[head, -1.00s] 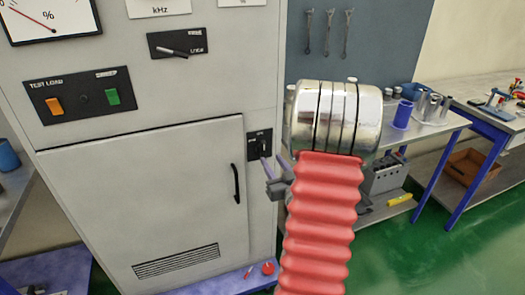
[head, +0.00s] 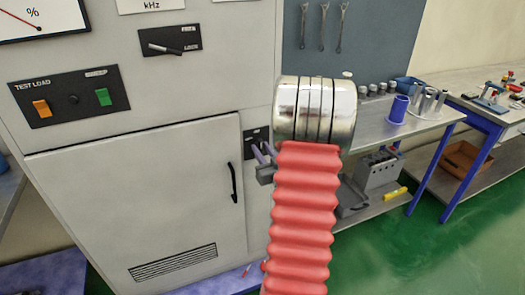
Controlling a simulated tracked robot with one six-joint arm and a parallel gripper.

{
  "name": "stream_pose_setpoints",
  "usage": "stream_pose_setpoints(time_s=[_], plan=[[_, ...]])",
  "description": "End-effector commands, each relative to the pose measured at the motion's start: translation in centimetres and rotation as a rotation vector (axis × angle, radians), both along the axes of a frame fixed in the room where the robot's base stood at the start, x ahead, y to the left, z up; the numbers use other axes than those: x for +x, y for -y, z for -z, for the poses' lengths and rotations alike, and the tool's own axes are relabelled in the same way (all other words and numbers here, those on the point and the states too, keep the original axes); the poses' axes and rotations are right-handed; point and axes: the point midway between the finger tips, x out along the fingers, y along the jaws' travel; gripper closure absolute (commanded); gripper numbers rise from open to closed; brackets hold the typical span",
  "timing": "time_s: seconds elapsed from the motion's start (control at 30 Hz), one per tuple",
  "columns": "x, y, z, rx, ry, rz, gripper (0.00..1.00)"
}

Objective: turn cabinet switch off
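The grey cabinet (head: 130,190) fills the left of the head view. A small black switch plate (head: 251,136) sits on its front, right of the door and above the door handle. My gripper (head: 262,150) is at the lower part of this plate, its grey-purple fingers pointing at it. The fingers cover part of the plate, so the switch lever and its position are hidden. I cannot tell whether the fingers touch it. A gap seems to show between the fingers. My arm's metal cylinder and red bellows hide what is right of the gripper.
Higher on the cabinet are a black panel with a lever (head: 174,40) and a test load panel (head: 70,95) with orange and green switches. The black door handle (head: 233,182) is just below left of my gripper. A workbench (head: 400,122) stands to the right.

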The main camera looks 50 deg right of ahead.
Motion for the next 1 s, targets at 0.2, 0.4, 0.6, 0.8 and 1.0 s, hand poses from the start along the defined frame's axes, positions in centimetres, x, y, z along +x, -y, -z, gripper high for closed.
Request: stream_pose_setpoints(time_s=[0.2, 0.4, 0.6, 0.8, 1.0], plan=[[-0.08, 0.03, 0.0, 0.0, 0.0, 0.001, 0.91], [-0.11, 0.04, 0.0, 0.0, 0.0, 0.001, 1.0], [-0.13, 0.05, 0.0, -0.004, -0.003, 0.002, 1.0], [-0.17, 0.07, 0.02, -0.037, -0.022, 0.003, 1.0], [-0.12, -0.02, 0.03, -0.117, -0.07, 0.003, 1.0]])
